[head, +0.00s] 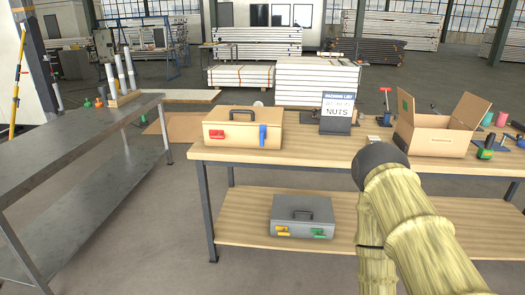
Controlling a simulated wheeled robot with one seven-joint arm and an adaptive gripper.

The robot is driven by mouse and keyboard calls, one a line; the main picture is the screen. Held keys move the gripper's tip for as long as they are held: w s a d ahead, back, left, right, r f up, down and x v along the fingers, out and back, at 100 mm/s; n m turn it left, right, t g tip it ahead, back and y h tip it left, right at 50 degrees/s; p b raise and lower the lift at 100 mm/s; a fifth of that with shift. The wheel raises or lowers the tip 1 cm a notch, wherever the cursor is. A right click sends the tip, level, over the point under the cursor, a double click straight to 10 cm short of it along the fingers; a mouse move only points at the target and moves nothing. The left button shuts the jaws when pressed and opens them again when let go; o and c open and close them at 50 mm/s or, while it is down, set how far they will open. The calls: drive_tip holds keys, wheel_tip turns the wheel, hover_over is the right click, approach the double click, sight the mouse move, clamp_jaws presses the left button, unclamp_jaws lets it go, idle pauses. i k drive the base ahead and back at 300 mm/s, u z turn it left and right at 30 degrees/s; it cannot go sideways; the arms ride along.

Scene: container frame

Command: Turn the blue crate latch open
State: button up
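A light wooden crate (242,114) with a dark handle on top stands on the left end of the wooden table (310,150). Its front carries a blue latch (263,136) on the right, with its long side upright. A red latch (212,134) sits on the left of the same front and lies level. Nothing touches the blue latch. My gripper is out of view; only my sleeved arm shows at the lower right, apart from the crate.
A grey case (301,216) with yellow and green latches sits on the lower shelf. A packing list sign (337,110) and an open cardboard box (438,128) stand right of the crate. A metal bench (80,135) is at left, with floor between.

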sight(262, 129)
drive_tip(key=z, duration=0.05)
drive_tip(key=k, duration=0.55)
drive_tip(key=u, duration=0.8)
drive_tip(key=i, duration=1.1)
drive_tip(key=u, duration=0.1)
